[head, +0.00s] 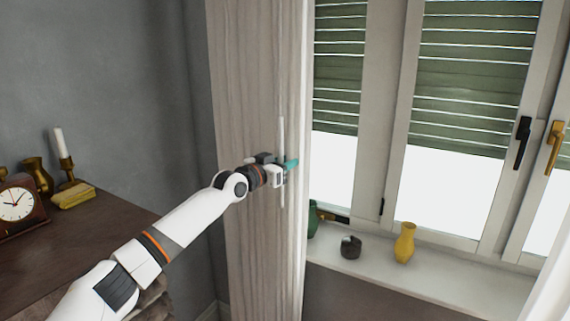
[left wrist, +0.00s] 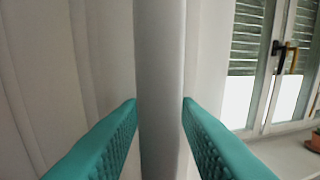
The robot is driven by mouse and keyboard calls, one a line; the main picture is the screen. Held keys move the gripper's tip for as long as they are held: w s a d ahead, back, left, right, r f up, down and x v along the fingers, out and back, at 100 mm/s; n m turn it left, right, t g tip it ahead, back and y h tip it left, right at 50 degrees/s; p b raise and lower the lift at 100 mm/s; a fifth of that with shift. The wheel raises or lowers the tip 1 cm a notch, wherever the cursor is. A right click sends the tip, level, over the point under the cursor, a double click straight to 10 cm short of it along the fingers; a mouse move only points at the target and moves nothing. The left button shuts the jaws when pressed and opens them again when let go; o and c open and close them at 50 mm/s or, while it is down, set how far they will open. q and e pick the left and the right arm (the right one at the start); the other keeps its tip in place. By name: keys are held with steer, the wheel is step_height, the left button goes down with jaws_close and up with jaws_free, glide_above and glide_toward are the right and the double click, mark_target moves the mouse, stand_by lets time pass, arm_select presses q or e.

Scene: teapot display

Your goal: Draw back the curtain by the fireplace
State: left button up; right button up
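The pale, wood-grained curtain panel (head: 250,80) hangs at the left side of the window. A thin upright light bar (head: 282,135) stands along its right part. My left gripper (head: 286,165) is at this bar, its teal fingertips around it. In the left wrist view, the bar (left wrist: 160,60) runs upright between the two teal fingers (left wrist: 160,115), which sit against its two sides with no gap showing. My right gripper is not in view.
The window sill (head: 440,285) holds a green vase (head: 312,218), a dark round pot (head: 350,247) and a yellow vase (head: 404,243). At left, a dark mantel (head: 85,235) carries a clock (head: 17,208), a candlestick (head: 66,172) and brass pieces.

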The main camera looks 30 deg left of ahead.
mark_target(279, 128)
arm_select(q)
steer(key=shift+o, duration=0.4)
steer(key=shift+r, duration=0.1)
step_height(279, 128, up, 10)
steer(key=shift+f+b, duration=0.1)
steer(key=shift+b, duration=0.85)
